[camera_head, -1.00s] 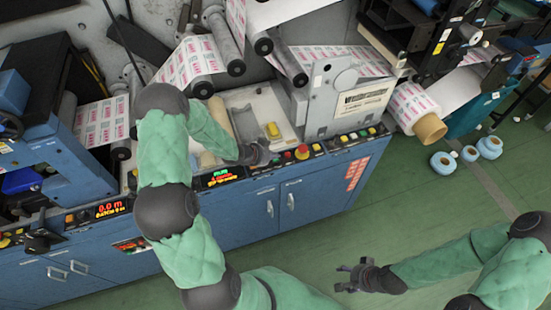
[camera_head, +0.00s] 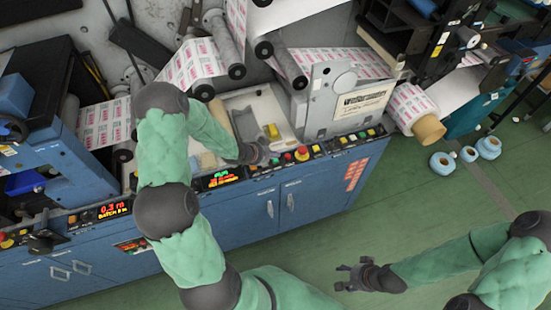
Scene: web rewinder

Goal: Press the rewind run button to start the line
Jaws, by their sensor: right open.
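A control panel (camera_head: 330,147) with several coloured buttons runs along the front edge of the machine. A red mushroom button (camera_head: 302,153) stands in this row. My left gripper (camera_head: 262,156) is at the panel just left of the red button, over or touching the button row. Its fingers are small and dark, so their opening is unclear. Which button is the rewind run button I cannot read; the gripper hides part of the row. A lit display (camera_head: 219,179) sits left of the gripper. My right gripper (camera_head: 350,278) is open and empty above the green floor.
Another red display (camera_head: 103,212) at the left reads about 0.3 m. Printed web (camera_head: 193,66) runs over rollers behind the panel. A yellow object (camera_head: 272,131) lies in the tray behind my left gripper. Blue rolls (camera_head: 488,147) lie on the floor at right.

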